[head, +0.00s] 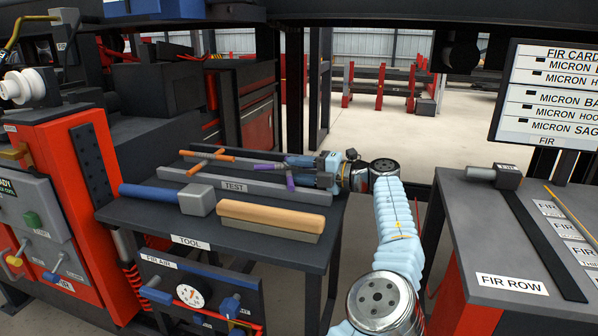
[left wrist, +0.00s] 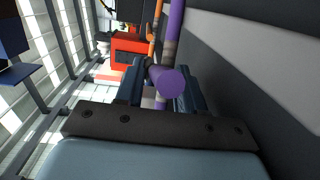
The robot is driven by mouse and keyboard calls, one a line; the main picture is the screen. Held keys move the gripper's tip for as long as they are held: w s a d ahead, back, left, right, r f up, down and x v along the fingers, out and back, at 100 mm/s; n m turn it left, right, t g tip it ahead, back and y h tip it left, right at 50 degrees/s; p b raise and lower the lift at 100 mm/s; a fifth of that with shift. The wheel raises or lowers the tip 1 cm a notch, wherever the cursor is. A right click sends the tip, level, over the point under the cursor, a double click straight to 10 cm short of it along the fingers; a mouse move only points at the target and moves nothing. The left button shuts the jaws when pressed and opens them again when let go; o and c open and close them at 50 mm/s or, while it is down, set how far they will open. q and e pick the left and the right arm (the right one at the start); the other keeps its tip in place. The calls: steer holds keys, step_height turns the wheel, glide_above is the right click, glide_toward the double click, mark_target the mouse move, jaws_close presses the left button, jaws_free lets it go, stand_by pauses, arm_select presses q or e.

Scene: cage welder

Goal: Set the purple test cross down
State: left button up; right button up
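The purple test cross (head: 290,181) is at the right end of the grey rails on the dark table, its bars pointing left and toward the front. My left gripper (head: 299,169) reaches it from the right. In the left wrist view the purple cross (left wrist: 168,80) shows its round bar end close up, between and in front of the dark blue fingers (left wrist: 160,95). The fingers appear closed on its shaft, though the bar hides part of the contact. I cannot tell whether the cross rests on the rails or is just above. My right gripper is not in view.
An orange cross (head: 208,156) lies left on the rails, by the TEST bar (head: 250,187). The FIR ROW table (head: 455,240) stands right, beyond a gap.

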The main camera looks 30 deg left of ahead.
arm_select(q)
steer(key=o, duration=0.3)
steer(key=shift+o, duration=0.2)
steer(key=shift+r, duration=0.15)
steer(key=shift+r+p, duration=0.25)
steer(key=shift+p, duration=0.2)
steer(key=shift+r+p, duration=0.45)
steer(key=shift+p, duration=0.1)
steer(key=shift+w+d+f+b, duration=0.15)
steer(key=shift+d+b, duration=0.1)
steer(key=shift+d, duration=0.25)
steer(key=shift+d+f+b, duration=0.15)
steer(key=shift+d+b, duration=0.1)
steer(key=shift+d, duration=0.2)
steer(key=d, duration=0.3)
steer(key=w+d, duration=0.1)
steer(key=d, duration=0.4)
steer(key=shift+w+d+r+p, duration=0.2)
steer(key=shift+d+r+p, duration=0.15)
steer(key=shift+d+r, duration=0.05)
steer(key=shift+d, duration=0.6)
